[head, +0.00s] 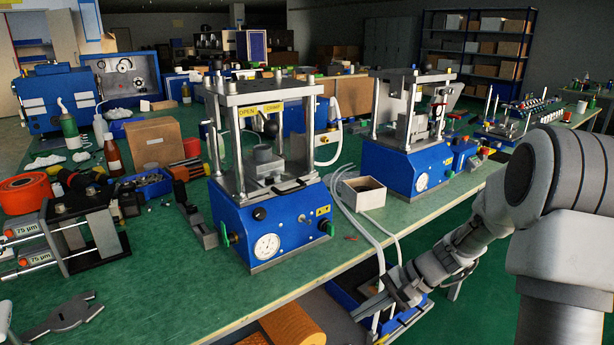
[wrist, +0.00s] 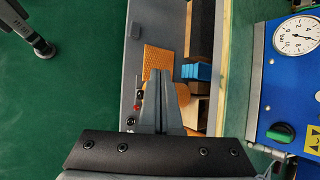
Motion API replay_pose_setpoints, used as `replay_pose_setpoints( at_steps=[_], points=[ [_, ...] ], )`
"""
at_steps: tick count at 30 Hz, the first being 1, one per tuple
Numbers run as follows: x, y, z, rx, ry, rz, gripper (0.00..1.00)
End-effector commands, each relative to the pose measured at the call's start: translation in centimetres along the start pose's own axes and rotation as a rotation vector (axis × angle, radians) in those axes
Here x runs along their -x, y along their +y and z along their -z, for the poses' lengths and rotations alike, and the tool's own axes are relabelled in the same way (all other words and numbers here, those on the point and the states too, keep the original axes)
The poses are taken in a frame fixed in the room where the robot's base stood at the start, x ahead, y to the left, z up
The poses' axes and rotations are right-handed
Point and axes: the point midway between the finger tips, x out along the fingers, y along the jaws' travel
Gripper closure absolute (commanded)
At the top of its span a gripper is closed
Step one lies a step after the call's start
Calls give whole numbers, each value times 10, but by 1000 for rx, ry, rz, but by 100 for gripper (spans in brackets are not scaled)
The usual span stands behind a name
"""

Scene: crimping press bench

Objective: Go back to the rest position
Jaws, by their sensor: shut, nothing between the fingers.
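My gripper (head: 362,311) is low in front of the green bench's front edge, at the lower middle of the head view. My arm reaches to it from the right. In the wrist view, the fingers of my gripper (wrist: 167,75) lie together with nothing between them. They point over a grey surface with an orange perforated piece (wrist: 157,57) and blue pieces (wrist: 196,71). I cannot tell from the wrist view how far the fingertips are above these.
Two blue presses, a left one (head: 262,220) and a right one (head: 405,170), stand on the green bench (head: 330,240). A small open box (head: 363,193) is between them. Hoses hang over the front edge near my gripper. Green floor (wrist: 70,90) is open at left in the wrist view.

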Motion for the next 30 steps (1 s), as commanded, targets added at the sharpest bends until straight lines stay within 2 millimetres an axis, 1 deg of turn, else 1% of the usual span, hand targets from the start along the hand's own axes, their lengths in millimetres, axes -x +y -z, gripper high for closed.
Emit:
replay_pose_setpoints(
  at_steps=[1,3,7,13,18,24,30],
  points=[
    [10,-5,-14,53,24,-33,100],
    [22,-7,-31,114,54,-78,100],
    [43,-9,-62,226,114,-158,100],
    [75,-5,-107,395,216,-270,100],
    [99,3,-143,531,312,-353,100],
    [126,18,-178,682,436,-434,100],
    [148,36,-205,813,557,-496,100]
  ],
)
